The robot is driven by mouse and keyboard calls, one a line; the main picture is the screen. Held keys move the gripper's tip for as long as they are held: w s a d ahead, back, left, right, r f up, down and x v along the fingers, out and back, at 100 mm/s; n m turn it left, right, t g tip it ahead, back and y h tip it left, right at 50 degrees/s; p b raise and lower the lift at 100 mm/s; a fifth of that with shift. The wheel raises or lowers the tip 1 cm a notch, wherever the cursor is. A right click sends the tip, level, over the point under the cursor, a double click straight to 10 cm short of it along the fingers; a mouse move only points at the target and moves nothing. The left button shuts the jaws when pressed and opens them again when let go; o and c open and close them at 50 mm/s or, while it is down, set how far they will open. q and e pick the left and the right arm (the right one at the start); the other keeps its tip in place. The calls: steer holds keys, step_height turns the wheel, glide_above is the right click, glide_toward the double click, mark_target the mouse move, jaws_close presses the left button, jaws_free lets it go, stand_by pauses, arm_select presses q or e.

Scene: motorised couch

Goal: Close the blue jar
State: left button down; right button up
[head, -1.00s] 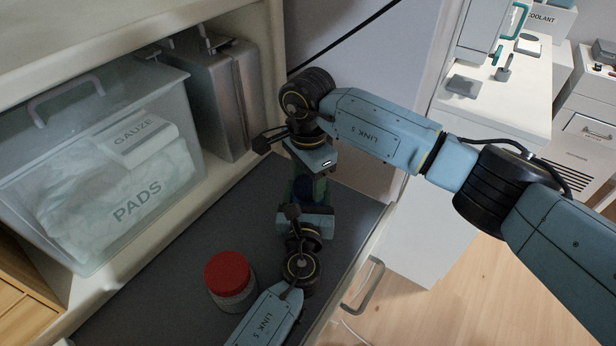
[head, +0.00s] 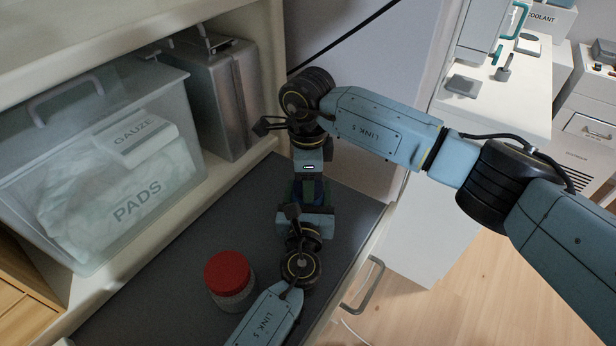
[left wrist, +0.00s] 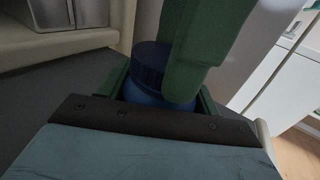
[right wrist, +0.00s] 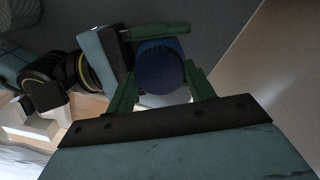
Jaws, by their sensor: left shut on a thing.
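The blue jar (left wrist: 155,96) stands upright with its dark blue lid (left wrist: 148,60) on top. From above, the lid also shows in the right wrist view (right wrist: 160,66). My left gripper (head: 306,205) is shut on the jar's body from the near side. My right gripper (head: 309,184) points down over the jar, its green fingers on either side of the lid. One of these fingers hides part of the lid and jar in the left wrist view. I cannot tell whether they press on the lid, or whether the lid is fully seated.
A red-lidded jar (head: 230,280) stands on the grey surface (head: 180,280), left of my left arm. A clear bin (head: 60,210) with gauze and pads and a metal case (head: 215,95) stand on the shelf behind. A drawer handle (head: 364,287) is at the right edge.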

steer(key=o, duration=0.5)
steer(key=shift+c, duration=0.2)
steer(key=shift+r, duration=2.3)
steer(key=shift+c, duration=0.3)
step_height(320, 180, up, 2)
steer(key=n, duration=0.8)
steer(key=r+n, duration=0.1)
steer(key=n, duration=0.2)
steer(key=shift+r, duration=0.2)
